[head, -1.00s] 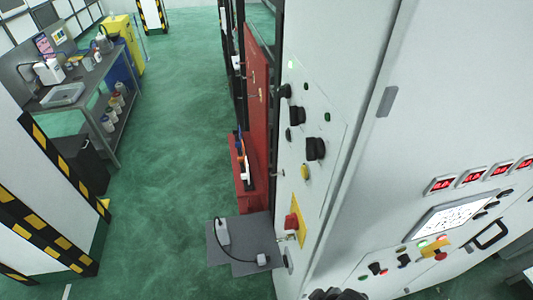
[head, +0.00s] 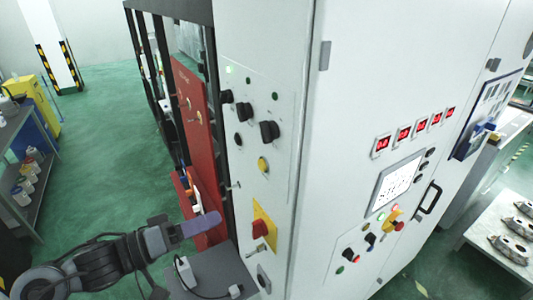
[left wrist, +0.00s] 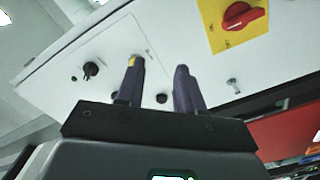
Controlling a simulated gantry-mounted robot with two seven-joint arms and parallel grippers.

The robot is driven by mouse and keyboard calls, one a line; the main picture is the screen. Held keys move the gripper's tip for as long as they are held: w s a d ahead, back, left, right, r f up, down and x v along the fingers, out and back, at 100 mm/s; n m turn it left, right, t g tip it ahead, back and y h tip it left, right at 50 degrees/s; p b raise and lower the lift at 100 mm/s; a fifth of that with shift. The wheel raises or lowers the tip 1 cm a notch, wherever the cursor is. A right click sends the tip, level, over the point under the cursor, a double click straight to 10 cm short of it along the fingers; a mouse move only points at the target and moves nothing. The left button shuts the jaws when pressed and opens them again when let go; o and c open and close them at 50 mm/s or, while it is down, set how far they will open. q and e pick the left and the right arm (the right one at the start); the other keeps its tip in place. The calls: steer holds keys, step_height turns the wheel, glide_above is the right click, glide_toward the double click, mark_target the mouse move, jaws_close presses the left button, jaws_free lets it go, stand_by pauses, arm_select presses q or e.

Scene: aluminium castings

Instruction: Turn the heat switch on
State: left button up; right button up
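The white cabinet's side panel (head: 262,100) carries several black rotary knobs (head: 270,131), a yellow button (head: 262,164) and a red rotary switch (head: 261,229) on a yellow plate. Labels are too small to read, so I cannot tell which one is the heat switch. My left gripper (head: 212,219) is left of the red switch in the head view. In the left wrist view its two fingers (left wrist: 160,66) are apart, with nothing gripped, pointing towards the panel. The red switch (left wrist: 242,20) shows there at upper right, and a black knob (left wrist: 91,69) at left. My right gripper is not seen.
The cabinet front has a screen (head: 397,183), red displays (head: 404,133), small switches and a handle (head: 430,198). A red board (head: 190,105) stands in a dark frame left of the cabinet. A table with castings (head: 508,230) is at right. Green floor is open at left.

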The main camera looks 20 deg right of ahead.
arm_select(q)
step_height(320, 180, up, 9)
steer(key=m, duration=0.2)
steer(key=m+b, duration=0.1)
steer(key=m, duration=0.1)
glide_toward(260, 130)
steer(key=d+p, duration=0.1)
steer(key=d, duration=0.1)
steer(key=d+p, duration=0.1)
steer(key=d, duration=0.2)
steer(key=d+p, duration=0.1)
steer(key=d, duration=0.1)
steer(key=shift+w+d+r, duration=0.15)
steer(key=shift+w+d, duration=0.05)
steer(key=shift+w, duration=0.1)
steer(key=shift+d, duration=0.5)
steer(key=shift+c, duration=0.4)
jaws_close()
